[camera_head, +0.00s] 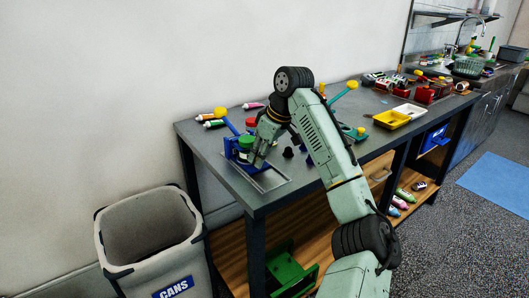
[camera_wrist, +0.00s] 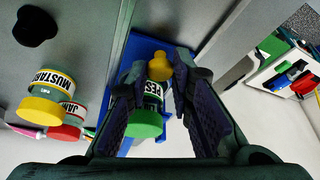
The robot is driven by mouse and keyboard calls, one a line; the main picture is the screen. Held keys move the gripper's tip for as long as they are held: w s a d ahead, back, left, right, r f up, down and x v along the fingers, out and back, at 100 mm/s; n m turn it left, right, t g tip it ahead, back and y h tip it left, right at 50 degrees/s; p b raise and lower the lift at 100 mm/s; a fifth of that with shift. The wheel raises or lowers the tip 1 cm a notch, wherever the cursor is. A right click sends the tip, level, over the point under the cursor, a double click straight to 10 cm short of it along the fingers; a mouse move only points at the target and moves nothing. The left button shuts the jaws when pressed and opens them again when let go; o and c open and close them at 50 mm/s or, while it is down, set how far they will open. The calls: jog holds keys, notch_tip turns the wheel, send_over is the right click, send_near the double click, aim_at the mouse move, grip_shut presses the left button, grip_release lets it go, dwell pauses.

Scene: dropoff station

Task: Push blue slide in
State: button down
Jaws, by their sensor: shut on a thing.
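The blue slide (camera_head: 231,152) sits at the left end of the workbench by a recessed metal track (camera_head: 268,181). It also shows in the wrist view (camera_wrist: 146,48), behind the jar and between the fingers. A green-lidded jar (camera_wrist: 146,123), its label partly reading "PES", stands at the slide. My gripper (camera_head: 257,150) reaches down there, and in the wrist view its dark pads (camera_wrist: 165,110) are shut on this jar. The exact contact on the right pad is unclear. A yellow-topped item (camera_wrist: 187,47) is just beyond the jar. The gripper hides part of the slide.
Mustard (camera_wrist: 45,95) and jam (camera_wrist: 70,120) jars stand beside the fingers in the wrist view. A black knob (camera_wrist: 35,25) is nearby. A cans bin (camera_head: 150,240) stands left of the bench (camera_head: 225,170). Yellow (camera_head: 391,119) and white trays are farther right.

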jog(key=shift+w+a+r, duration=0.1)
jog(key=shift+w, duration=0.05)
jog(key=c, duration=1.6)
grip_release()
jog(key=shift+a, duration=0.1)
jog(key=shift+o, duration=0.9)
jog(key=v, duration=1.2)
